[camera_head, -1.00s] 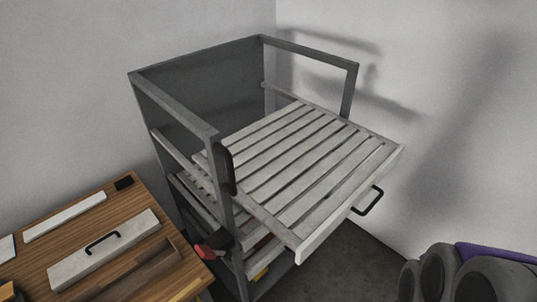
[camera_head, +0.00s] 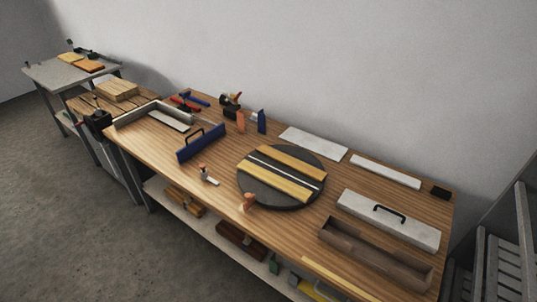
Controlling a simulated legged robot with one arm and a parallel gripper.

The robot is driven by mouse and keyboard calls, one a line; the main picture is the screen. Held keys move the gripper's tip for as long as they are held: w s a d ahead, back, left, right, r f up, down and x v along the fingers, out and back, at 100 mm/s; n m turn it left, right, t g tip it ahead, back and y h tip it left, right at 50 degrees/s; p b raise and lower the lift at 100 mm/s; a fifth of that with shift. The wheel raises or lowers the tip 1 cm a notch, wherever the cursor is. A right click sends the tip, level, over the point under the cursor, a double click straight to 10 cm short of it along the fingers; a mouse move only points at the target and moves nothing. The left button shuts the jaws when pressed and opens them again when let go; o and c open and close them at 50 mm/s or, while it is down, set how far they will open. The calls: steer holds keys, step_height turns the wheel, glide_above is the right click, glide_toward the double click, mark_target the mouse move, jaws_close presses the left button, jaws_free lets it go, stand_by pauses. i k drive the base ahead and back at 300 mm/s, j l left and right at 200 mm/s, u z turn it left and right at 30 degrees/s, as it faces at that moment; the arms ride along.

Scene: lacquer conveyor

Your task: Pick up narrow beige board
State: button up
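A thin, pale beige strip (camera_head: 338,277) lies along the front edge of the wooden workbench (camera_head: 225,155), at the lower right. Two wider yellowish-beige boards lie on the dark round turntable (camera_head: 245,192) in the middle of the bench: one at the back (camera_head: 291,162) and one at the front (camera_head: 275,183). A thin pale strip (camera_head: 287,168) lies between them. I cannot tell for sure which of these is the narrow beige board. My gripper is not in view.
A brown open trough (camera_head: 372,258) and a grey-white box with a black handle (camera_head: 388,220) stand on the right. A blue handled tool (camera_head: 201,144) and a grey tray (camera_head: 150,110) are on the left. A slatted rack (camera_head: 505,262) stands at the right edge. Floor (camera_head: 75,200) is clear in front.

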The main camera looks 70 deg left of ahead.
mark_target(317, 175)
steer(key=u, duration=2.3)
steer(key=z, duration=0.3)
steer(key=i+j+z, duration=0.4)
steer(key=j, duration=0.25)
steer(key=i+j+z, duration=0.2)
steer(key=j, duration=0.15)
steer(key=i+j+z, duration=0.2)
steer(key=j, duration=0.2)
steer(key=i+j, duration=0.15)
steer(key=j, duration=0.2)
steer(key=i+j, duration=0.1)
steer(key=j, duration=0.25)
steer(key=i+j, duration=0.15)
steer(key=j, duration=0.25)
steer(key=i+j, duration=0.15)
steer(key=j, duration=0.2)
steer(key=z, duration=0.05)
